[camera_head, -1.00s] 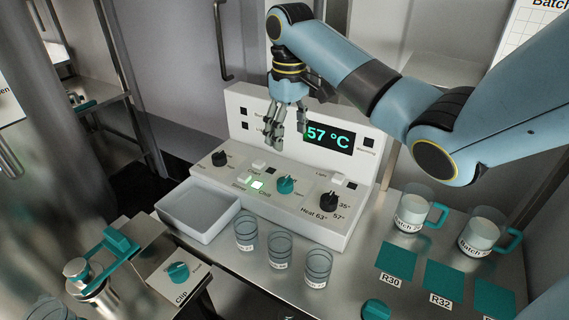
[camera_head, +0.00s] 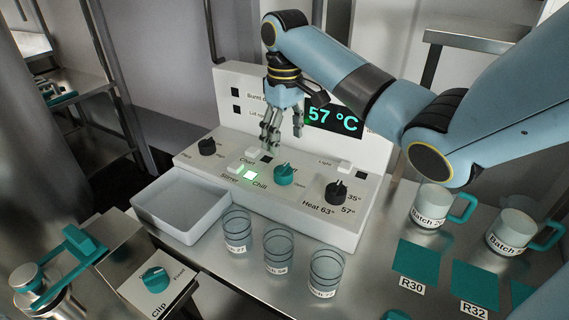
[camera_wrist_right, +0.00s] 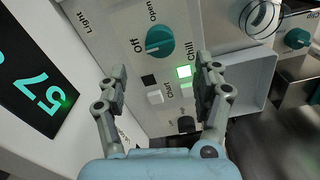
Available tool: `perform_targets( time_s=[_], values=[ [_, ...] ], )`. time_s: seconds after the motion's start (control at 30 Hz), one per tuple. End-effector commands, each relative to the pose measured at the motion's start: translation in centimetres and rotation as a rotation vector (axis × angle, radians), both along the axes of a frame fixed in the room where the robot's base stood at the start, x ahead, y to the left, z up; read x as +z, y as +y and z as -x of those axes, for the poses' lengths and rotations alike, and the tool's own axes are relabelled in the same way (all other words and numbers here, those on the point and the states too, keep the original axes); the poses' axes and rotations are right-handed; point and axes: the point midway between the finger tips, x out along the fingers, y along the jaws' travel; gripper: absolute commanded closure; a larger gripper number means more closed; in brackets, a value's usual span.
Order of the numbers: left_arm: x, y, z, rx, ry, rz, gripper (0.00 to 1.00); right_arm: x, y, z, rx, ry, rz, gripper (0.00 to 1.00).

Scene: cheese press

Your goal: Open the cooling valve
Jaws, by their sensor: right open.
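The cooling valve is a teal knob (camera_head: 284,173) marked Chill on the sloped front of the white control panel (camera_head: 330,222). In the right wrist view the knob (camera_wrist_right: 160,40) shows between Off and Open labels, its raised bar lying roughly across the picture on the Off side. My right gripper (camera_head: 284,143) hangs above and just behind the knob, fingers spread and empty. In the right wrist view the open fingers (camera_wrist_right: 160,68) frame the panel, with the knob ahead of and between them, apart from both. My left gripper is not in view.
A lit green button (camera_head: 246,173) and a white switch (camera_head: 249,154) sit left of the knob; a black heat knob (camera_head: 336,191) is to its right. The display (camera_head: 333,118) reads 57 °C. A tray (camera_head: 180,207) and glasses (camera_head: 278,250) stand in front.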

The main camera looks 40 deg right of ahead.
Motion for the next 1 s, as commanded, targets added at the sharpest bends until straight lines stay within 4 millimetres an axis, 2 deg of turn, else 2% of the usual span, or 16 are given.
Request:
perform_targets(
  time_s=[0.3, 0.5, 0.67, 0.93, 1.0],
  values=[
    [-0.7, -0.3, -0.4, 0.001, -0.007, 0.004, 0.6, -6.0, 0.1, 0.1, -0.001, 0.005, -0.002, 0.32],
    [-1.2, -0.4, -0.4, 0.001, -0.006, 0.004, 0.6, -9.0, 0.0, 0.1, 0.0, 0.002, 0.0, 0.32],
    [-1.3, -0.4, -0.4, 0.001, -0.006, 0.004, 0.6, -10.0, 0.0, 0.1, 0.001, 0.001, 0.0, 0.32],
    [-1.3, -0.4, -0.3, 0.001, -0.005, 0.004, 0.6, -10.1, 0.0, 0.0, 0.001, 0.0, 0.0, 0.32],
    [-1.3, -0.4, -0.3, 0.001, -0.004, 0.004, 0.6, -10.1, 0.0, 0.0, 0.001, 0.0, 0.0, 0.41]
  ],
)
